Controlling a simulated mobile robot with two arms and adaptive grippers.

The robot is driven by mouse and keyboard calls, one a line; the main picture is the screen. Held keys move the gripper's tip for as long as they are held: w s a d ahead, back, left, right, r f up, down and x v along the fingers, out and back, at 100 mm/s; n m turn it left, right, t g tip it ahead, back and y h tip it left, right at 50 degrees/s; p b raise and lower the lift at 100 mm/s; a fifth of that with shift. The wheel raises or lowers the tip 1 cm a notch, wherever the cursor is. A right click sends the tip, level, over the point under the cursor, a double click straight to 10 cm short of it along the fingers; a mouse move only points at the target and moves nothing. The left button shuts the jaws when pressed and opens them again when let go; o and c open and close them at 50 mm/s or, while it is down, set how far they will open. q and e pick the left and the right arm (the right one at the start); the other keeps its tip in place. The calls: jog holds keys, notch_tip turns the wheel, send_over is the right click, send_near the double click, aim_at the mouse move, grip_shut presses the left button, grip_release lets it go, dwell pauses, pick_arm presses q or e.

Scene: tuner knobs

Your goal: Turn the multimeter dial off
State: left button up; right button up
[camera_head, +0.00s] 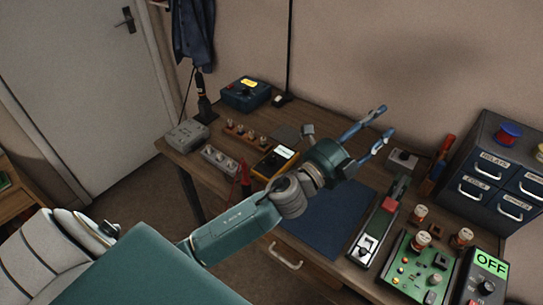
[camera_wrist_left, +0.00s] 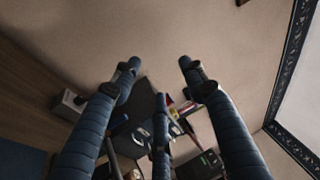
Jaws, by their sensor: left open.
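The yellow-edged multimeter (camera_head: 275,163) lies on the desk, left of the middle in the head view, with a pale lit screen at its top. Its dial is too small and dark to read. My left gripper (camera_head: 380,122) is open and empty, raised above the desk to the right of the multimeter and pointing away from it. Its spread fingers also show in the left wrist view (camera_wrist_left: 158,75), with nothing between them. The multimeter cannot be made out in the wrist view. My right gripper is not in view.
A dark box with an OFF display (camera_head: 491,263) and a green circuit board (camera_head: 420,268) stand at the right. A drawer cabinet (camera_head: 498,175) stands behind them. A blue mat (camera_head: 335,222) lies bare mid-desk. A blue box (camera_head: 246,94) stands at the back left.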

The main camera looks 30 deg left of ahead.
pick_arm(q)
jog(key=d+r+m+g+h, duration=0.2)
jog(key=d+m+h, duration=0.3)
jog(key=m, duration=0.2)
jog(key=m+g+y, duration=1.2)
jog(key=m+g, duration=0.6)
jog(key=m, duration=0.1)
send_near(271, 158)
jog(key=f+p, duration=0.1)
jog(key=f, duration=0.2)
jog(key=f+p, duration=0.1)
jog(key=f, duration=0.3)
jog(key=shift+s+d+f+p, duration=0.2)
jog(key=shift+f+p, duration=0.1)
jog(key=shift+f, duration=0.7)
